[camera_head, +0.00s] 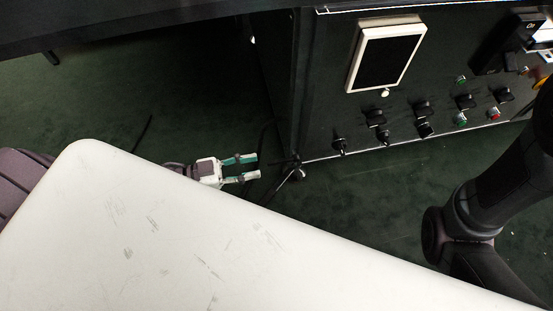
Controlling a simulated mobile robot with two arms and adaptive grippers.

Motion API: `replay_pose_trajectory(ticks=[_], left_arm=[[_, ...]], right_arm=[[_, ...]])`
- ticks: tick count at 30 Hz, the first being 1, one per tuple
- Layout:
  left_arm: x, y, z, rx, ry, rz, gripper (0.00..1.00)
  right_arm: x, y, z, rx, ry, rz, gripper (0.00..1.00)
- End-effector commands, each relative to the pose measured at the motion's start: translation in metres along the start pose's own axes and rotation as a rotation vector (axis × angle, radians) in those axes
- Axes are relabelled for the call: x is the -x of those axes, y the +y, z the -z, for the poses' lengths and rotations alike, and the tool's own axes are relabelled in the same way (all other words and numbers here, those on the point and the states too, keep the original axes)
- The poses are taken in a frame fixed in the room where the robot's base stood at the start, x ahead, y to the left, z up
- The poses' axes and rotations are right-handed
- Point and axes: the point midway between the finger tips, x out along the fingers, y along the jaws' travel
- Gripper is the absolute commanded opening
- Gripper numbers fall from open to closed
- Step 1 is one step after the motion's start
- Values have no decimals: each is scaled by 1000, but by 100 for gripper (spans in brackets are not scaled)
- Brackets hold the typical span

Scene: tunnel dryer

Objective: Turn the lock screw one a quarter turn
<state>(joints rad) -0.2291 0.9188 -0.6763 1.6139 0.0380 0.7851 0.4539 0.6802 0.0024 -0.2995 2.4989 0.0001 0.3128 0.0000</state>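My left gripper (248,168) shows beyond the edge of the white surface in the middle of the head view. Its two teal and pale fingers are apart, with nothing seen between them, and they point right. A small dark fitting with a shiny end (296,171) sits at the lower left corner of the black machine cabinet, a short way right of the fingertips and apart from them in the picture. I cannot tell whether this is lock screw one; no label is readable. My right arm shows at the right edge, but its gripper is out of view.
The black cabinet front (325,100) carries a white-framed screen (386,56), several black rotary knobs, and green and red buttons. A large white scuffed surface (200,240) fills the lower foreground. Dark green floor (350,200) shows clear between it and the cabinet.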

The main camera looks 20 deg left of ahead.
Motion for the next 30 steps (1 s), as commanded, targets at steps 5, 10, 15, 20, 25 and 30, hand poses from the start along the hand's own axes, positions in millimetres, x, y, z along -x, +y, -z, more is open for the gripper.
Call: replay_pose_trajectory(ticks=[5,10,15,20,25,30], left_arm=[[-39,0,-4,-1,5,-1,35],[-63,0,-3,-2,3,0,35],[-74,0,-1,0,0,0,35],[-76,0,0,0,-1,0,35],[-76,0,0,0,-1,0,30],[-76,0,0,0,-1,1,2]], right_arm=[[16,-5,10,1,10,4,38],[26,-7,13,1,9,4,38],[30,-8,14,1,9,4,38],[30,-8,14,1,10,4,38],[29,-8,14,1,10,5,38],[30,-8,14,1,10,5,38]])
